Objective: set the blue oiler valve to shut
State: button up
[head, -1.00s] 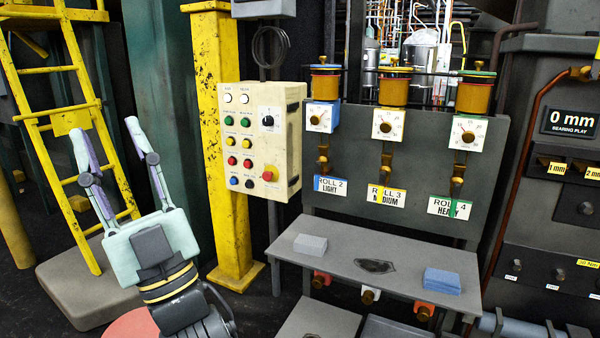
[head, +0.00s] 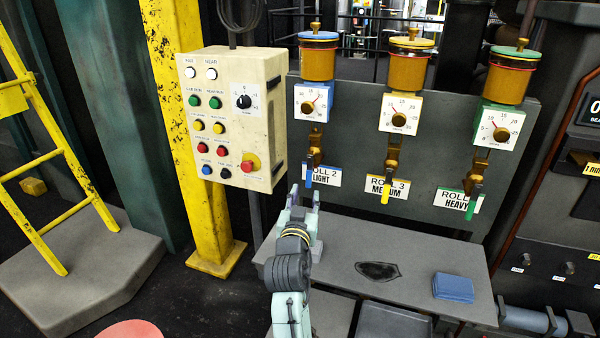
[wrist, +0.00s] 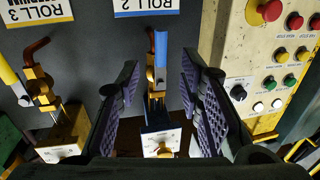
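The blue oiler (head: 318,62) is the left one of three on the grey panel, with a blue cap and an amber cup. Its dial (head: 313,104) sits below the cup, and its brass valve (head: 316,140) is under that. The valve's blue lever (head: 309,177) hangs down over the ROLL 2 LIGHT label. My gripper (head: 304,192) is just in front of and below it. In the upside-down wrist view, my gripper (wrist: 160,72) is open, and the blue lever (wrist: 161,50) shows between its fingers, with a gap on each side.
The yellow-lever valve (head: 385,190) and green-lever valve (head: 473,202) are to the right. A cream control box (head: 228,120) with several buttons stands close on the left. Below is a grey shelf (head: 420,252) with a blue block (head: 453,287).

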aim_at(308, 180)
jog(key=w, duration=0.3)
jog(key=w+p, duration=0.1)
jog(key=w, duration=0.2)
jog(key=w+d+p, duration=0.1)
jog(key=w, duration=0.2)
jog(key=shift+w, duration=0.1)
grip_shut()
dwell(0.6)
